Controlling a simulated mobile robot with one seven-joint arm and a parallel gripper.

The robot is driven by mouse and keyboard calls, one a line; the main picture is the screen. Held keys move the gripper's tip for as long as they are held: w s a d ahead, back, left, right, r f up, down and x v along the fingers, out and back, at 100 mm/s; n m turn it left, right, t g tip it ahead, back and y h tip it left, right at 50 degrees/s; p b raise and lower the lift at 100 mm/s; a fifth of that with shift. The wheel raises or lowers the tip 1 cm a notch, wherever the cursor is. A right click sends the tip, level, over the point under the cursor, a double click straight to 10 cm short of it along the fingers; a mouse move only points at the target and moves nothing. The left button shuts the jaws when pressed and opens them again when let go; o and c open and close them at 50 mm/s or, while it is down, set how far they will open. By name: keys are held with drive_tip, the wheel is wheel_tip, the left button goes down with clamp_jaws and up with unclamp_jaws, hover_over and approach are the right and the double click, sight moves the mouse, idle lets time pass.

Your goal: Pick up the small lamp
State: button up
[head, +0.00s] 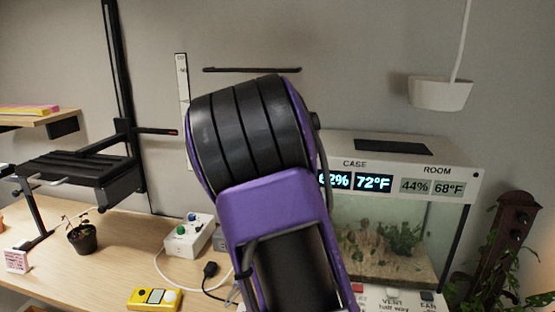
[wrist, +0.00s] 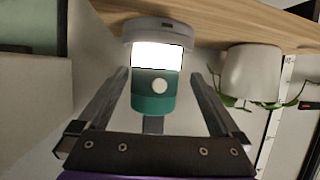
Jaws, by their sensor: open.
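The small lamp (wrist: 152,95) shows in the wrist view, which looks upside down. It has a pale grey disc base against a wooden surface, a bright white band and a green part with a round white button. My gripper (wrist: 159,76) is open, with one finger on each side of the lamp. The fingers look apart from it, with a gap on both sides. In the head view I do not see the lamp or my gripper's fingers; my own purple and black arm fills the middle.
A white pot with a leafy plant (wrist: 252,72) stands close beside the lamp on the wooden surface (wrist: 225,20). In the head view, a terrarium case (head: 390,240) with readouts is at right. A white socket box (head: 188,238), yellow meter (head: 154,299) and small potted plant (head: 82,238) stand on the left table.

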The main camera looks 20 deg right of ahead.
drive_tip(key=x, duration=0.3)
drive_tip(key=f+x, duration=0.1)
drive_tip(key=shift+d+b, duration=0.3)
drive_tip(key=shift+d, duration=0.05)
drive_tip(key=shift+c, duration=0.3)
drive_tip(key=c, duration=1.4)
drive_tip(key=shift+c, duration=0.6)
drive_tip(key=shift+r, duration=0.15)
